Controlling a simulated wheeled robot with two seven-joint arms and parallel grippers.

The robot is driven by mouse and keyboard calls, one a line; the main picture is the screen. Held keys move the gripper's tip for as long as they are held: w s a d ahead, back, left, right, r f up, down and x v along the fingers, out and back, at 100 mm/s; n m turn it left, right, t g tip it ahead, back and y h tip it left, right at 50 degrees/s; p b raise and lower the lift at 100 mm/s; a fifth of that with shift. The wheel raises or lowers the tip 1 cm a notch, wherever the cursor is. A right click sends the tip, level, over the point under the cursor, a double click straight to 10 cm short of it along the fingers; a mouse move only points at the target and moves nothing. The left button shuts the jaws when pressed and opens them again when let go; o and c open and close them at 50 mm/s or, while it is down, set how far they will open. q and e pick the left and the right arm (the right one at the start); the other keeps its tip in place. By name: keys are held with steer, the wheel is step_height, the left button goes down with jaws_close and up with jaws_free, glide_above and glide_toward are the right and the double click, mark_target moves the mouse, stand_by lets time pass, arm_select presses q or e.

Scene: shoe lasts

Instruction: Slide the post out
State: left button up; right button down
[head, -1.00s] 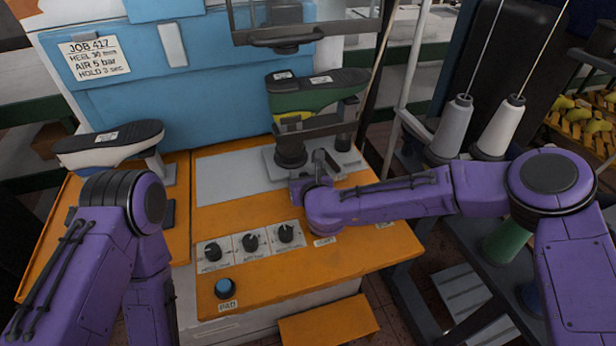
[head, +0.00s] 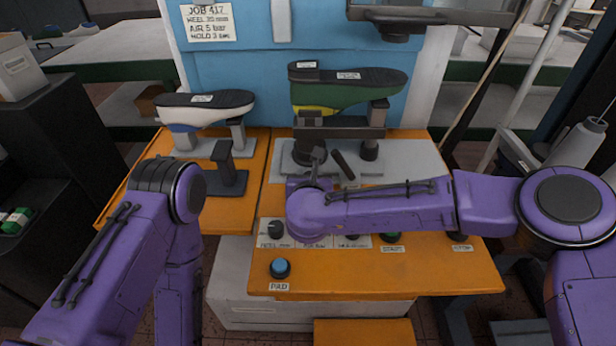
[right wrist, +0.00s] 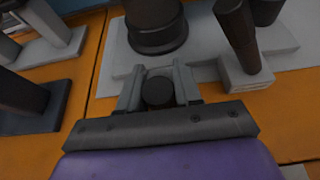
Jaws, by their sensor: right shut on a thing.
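A thick dark post (head: 309,148) stands upright on a grey plate (head: 398,172), under the green shoe (head: 347,88). It also shows in the right wrist view (right wrist: 155,24). My right gripper (head: 318,165) is just in front of this post. In the right wrist view its two fingers (right wrist: 158,88) are shut on a small dark round-topped piece (right wrist: 158,93). I cannot tell whether that piece is joined to the post. My left arm is at the left of the head view, but its gripper is out of sight.
A brown lever (right wrist: 236,35) leans on a pale block right of the gripper. A dark stand (head: 226,165) and a white shoe (head: 205,107) are to the left. A blue button (head: 280,267) and partly hidden dials are at the front. A dark bar (head: 435,14) hangs above.

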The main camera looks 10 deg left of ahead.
steer(key=shift+s+a, duration=0.1)
steer(key=shift+a, duration=0.05)
steer(key=c, duration=0.9)
jaws_free()
steer(key=shift+o, duration=0.2)
steer(key=shift+a, duration=0.2)
steer(key=shift+s+d+r, duration=0.1)
steer(key=shift+s+d, duration=0.05)
steer(key=b+v, duration=0.1)
steer(key=v, duration=0.9)
steer(key=shift+s+b, duration=0.1)
steer(key=shift+b, duration=0.25)
